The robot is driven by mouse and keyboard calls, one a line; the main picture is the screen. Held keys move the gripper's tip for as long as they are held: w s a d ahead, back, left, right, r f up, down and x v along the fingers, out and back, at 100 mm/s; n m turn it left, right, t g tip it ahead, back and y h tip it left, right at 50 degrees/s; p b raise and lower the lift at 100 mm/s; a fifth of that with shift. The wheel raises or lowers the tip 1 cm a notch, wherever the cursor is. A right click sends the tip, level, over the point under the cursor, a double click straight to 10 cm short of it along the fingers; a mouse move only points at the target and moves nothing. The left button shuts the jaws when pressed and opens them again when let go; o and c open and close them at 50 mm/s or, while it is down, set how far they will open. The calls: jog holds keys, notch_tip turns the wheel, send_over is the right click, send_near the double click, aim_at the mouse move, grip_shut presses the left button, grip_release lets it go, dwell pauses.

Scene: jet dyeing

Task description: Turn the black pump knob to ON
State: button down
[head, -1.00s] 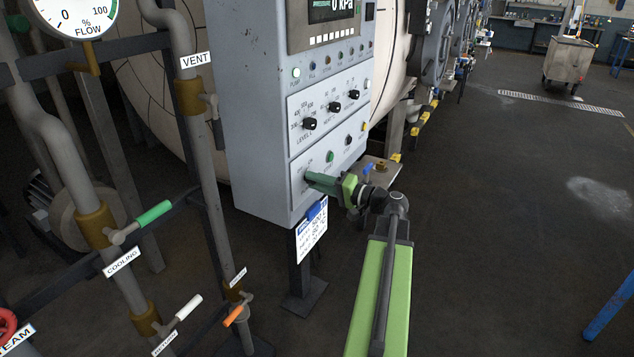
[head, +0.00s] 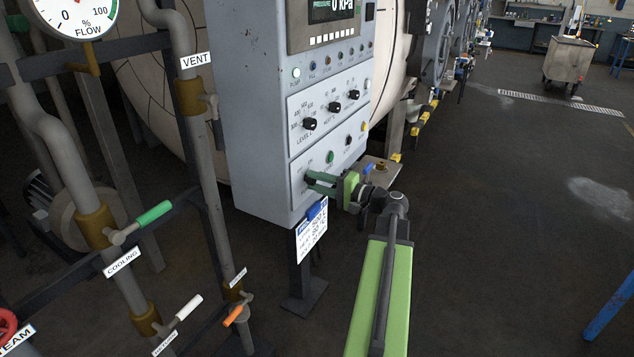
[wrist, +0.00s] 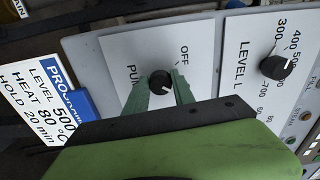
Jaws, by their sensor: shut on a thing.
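The black pump knob (wrist: 162,82) is on the lower plate of the grey control panel, between the two green fingers of my gripper (wrist: 160,90). In the wrist view a pale pointer line shows on its face; the word OFF (wrist: 185,56) is printed beside it and the PUMP label is partly hidden by a finger. I cannot see an ON mark. In the head view my gripper (head: 318,183) reaches the panel from the right, shut on the knob, which its fingers largely hide there.
The black level knob (head: 309,124) sits above, and it also shows in the wrist view (wrist: 276,67). A green button (head: 330,157) is close to my fingers. A white program card (head: 311,236) hangs below the panel.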

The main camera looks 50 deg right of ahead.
jog(key=c, duration=1.1)
grip_release()
jog(key=shift+o, duration=0.2)
jog(key=v, duration=1.7)
jog(key=shift+s, duration=0.2)
jog(key=shift+f, duration=0.1)
